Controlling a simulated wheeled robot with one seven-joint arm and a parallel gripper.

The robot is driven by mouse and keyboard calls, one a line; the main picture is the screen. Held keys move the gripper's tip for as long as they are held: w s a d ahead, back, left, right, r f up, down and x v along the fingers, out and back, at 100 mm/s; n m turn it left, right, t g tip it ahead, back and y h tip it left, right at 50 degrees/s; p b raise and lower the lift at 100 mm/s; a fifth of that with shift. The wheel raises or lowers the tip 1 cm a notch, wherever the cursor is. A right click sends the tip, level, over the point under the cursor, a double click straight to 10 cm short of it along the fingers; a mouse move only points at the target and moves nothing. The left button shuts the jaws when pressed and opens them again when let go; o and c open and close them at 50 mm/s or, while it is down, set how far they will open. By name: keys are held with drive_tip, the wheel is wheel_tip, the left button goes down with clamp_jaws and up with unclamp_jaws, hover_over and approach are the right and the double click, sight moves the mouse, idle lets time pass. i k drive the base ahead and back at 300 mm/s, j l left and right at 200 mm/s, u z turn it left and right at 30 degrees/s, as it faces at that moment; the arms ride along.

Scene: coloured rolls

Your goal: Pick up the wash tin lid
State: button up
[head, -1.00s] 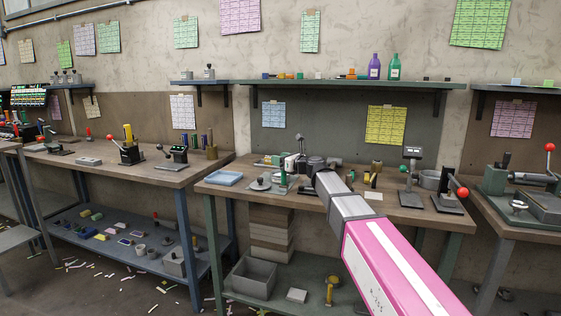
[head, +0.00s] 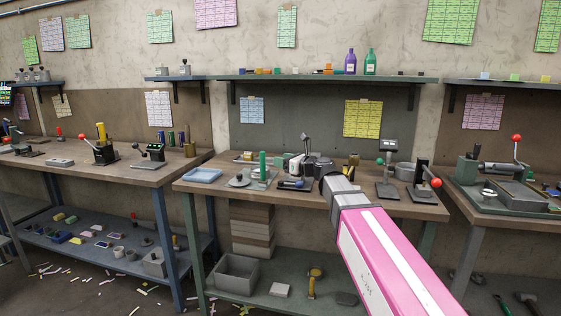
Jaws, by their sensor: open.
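A flat grey round piece with a small raised knob, which looks like the wash tin lid (head: 239,181), lies on the middle workbench, left of the green cylinder. A round grey tin (head: 405,171) stands at the right back of the same bench. My gripper (head: 291,167) is above the bench, to the right of the lid and the green cylinder, apart from the lid. It is open; its fingers are small and hard to make out. My pink and grey arm covers part of the bench's front right.
A green cylinder (head: 263,165) stands between the lid and my gripper. A blue tray (head: 203,175) lies left of the lid. A dark tool (head: 295,184) lies in front of my gripper. A lever press (head: 424,187) stands at the bench's right end.

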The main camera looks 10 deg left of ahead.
sight(240, 181)
drive_tip(key=u, duration=1.25)
drive_tip(key=i+j+z, duration=0.3)
drive_tip(key=j, duration=0.3)
drive_tip(key=i+j+z, duration=0.2)
drive_tip(key=j, duration=0.15)
drive_tip(key=i+j+z, duration=0.15)
drive_tip(key=j, duration=0.15)
drive_tip(key=j+z, duration=0.15)
drive_tip(key=j, duration=0.2)
